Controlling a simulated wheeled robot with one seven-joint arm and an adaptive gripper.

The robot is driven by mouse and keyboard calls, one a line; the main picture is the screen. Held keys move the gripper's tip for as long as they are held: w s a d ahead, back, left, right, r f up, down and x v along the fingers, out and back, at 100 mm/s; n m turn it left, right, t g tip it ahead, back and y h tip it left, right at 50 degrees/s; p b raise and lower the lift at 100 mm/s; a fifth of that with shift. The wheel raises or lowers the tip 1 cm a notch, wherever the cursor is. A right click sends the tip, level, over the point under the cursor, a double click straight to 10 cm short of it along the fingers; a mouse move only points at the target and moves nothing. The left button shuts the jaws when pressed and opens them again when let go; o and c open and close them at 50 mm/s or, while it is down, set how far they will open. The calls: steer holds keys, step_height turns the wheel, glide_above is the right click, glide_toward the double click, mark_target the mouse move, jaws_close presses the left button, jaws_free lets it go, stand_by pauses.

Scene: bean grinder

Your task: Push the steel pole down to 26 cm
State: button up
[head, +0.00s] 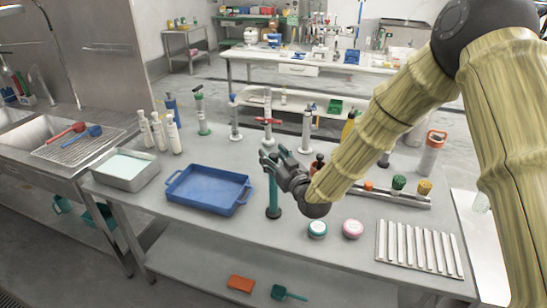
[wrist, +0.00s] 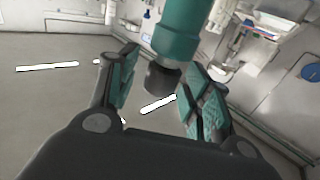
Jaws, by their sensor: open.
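I cannot tell which is the task's steel pole, and no height marks are readable. My gripper (head: 270,158) is open above the middle of the table, in front of both. A teal upright post (head: 273,200) stands at the gripper, its upper part partly hidden by it. In the wrist view, a teal cylinder with a dark end (wrist: 180,38) shows between my spread fingers; contact cannot be judged.
A green post (head: 202,115) and a red-topped post (head: 267,130) stand at the back. A blue tray (head: 204,208), white bottles (head: 159,134) and a metal pan (head: 146,178) are left. Two round tins (head: 352,228) and a ribbed rack (head: 418,250) are right.

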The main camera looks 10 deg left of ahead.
steer(key=v, duration=1.2)
steer(key=shift+a, duration=0.1)
